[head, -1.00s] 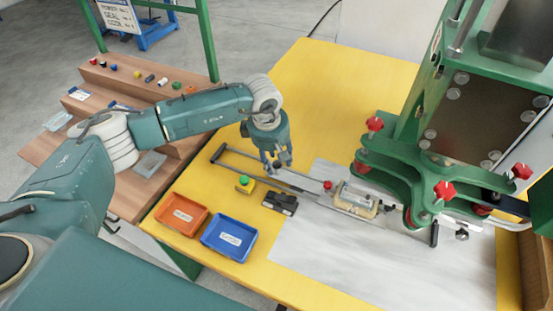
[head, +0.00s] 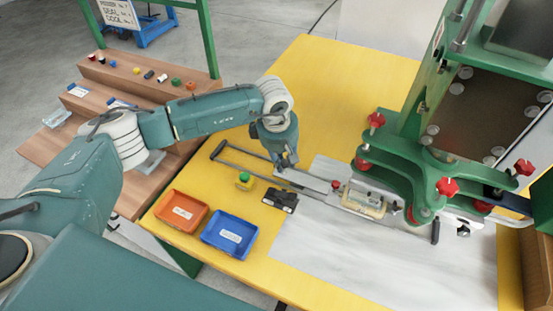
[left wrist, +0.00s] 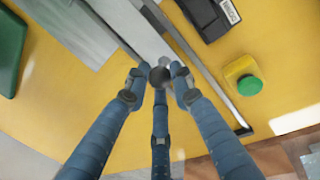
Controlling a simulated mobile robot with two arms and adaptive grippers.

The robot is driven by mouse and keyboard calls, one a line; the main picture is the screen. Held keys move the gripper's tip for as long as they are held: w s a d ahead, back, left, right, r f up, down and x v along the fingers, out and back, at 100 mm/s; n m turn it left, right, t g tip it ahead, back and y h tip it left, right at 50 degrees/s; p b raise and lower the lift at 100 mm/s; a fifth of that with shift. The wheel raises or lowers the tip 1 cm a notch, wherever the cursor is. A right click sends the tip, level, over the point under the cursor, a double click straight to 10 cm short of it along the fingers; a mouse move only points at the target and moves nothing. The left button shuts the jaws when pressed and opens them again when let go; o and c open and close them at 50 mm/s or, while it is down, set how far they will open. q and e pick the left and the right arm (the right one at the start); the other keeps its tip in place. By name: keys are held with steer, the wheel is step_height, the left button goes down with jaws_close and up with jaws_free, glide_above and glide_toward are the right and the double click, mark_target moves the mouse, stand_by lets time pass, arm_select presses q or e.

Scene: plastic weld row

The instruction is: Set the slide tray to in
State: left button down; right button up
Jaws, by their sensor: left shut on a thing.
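The slide tray (head: 312,181) is a grey plate between two long rails on the yellow table. Its right end carries a nest with a pale, yellowish-edged part (head: 363,203), just left of the green press. My left gripper (head: 287,163) points down at the tray's left end. In the left wrist view the fingers (left wrist: 160,77) are shut around a dark round knob (left wrist: 180,72) at the end of the tray plate (left wrist: 140,38). The fingers partly hide the knob. My right gripper is not in view.
The green press (head: 400,165) with red knobs stands at the right. A green button on a yellow box (head: 244,180) and a black device (head: 280,200) sit in front of the rails. Orange (head: 181,213) and blue (head: 229,235) bins are at the front left.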

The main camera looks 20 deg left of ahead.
arm_select(q)
steer(key=b, duration=0.4)
glide_above(317, 185)
steer(key=shift+a, duration=0.15)
steer(key=shift+s, duration=0.1)
steer(key=shift+p, duration=0.3)
steer(key=c, duration=1.5)
jaws_free()
steer(key=shift+d, duration=0.25)
steer(key=shift+a, duration=0.1)
